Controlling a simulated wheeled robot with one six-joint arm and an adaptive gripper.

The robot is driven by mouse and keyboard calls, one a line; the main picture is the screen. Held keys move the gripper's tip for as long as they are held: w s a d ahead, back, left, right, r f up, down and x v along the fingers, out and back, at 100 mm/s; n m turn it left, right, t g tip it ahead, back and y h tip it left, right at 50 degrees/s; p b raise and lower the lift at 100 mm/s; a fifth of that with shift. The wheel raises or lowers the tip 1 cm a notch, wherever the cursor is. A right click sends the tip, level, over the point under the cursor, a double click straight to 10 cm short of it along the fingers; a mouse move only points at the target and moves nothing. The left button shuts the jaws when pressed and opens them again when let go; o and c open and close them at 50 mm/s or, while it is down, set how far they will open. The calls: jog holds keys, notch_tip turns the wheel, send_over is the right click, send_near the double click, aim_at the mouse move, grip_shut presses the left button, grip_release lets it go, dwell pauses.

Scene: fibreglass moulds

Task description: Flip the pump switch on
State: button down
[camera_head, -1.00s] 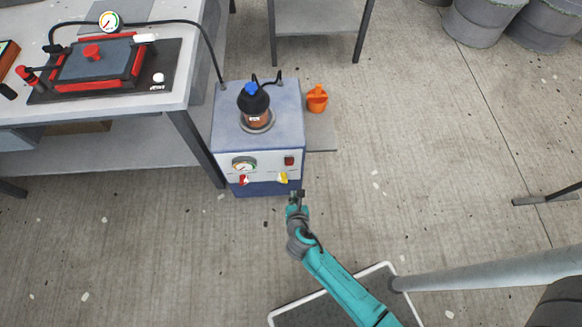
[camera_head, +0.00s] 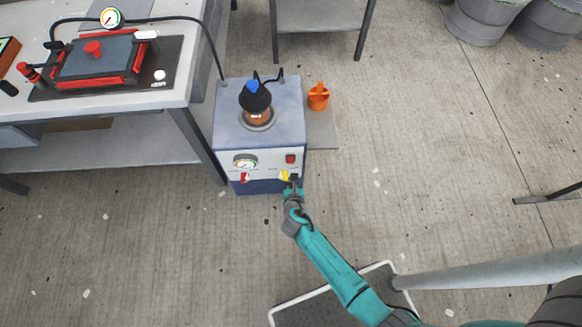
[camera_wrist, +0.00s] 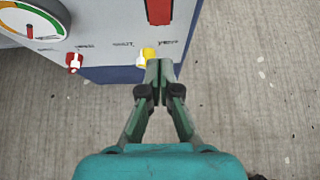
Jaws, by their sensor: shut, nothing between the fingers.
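The pump (camera_head: 259,128) is a blue-grey box with a pale front panel, standing beside the workbench. Its red switch (camera_head: 290,158) is at the upper right of the panel; in the wrist view the switch (camera_wrist: 159,11) shows at the top edge, cut off by the frame. My gripper (camera_head: 294,178) is in front of the panel's lower right, below the switch. In the wrist view my gripper (camera_wrist: 159,66) is shut and empty, its tips just right of the yellow valve (camera_wrist: 147,55). Whether the tips touch the panel cannot be told.
A gauge (camera_head: 245,160) and a red valve (camera_head: 244,177) sit on the panel's left. A dark bottle (camera_head: 255,98) with a hose stands on the pump.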

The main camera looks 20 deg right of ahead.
aim_at(290, 161)
jog(key=w+r+x, duration=0.1)
jog(key=x, duration=0.7)
jog(key=shift+d+r, duration=0.2)
jog(key=shift+r, duration=0.1)
jog(key=shift+w, duration=0.1)
jog(key=shift+r, duration=0.1)
jog(key=shift+r, duration=0.75)
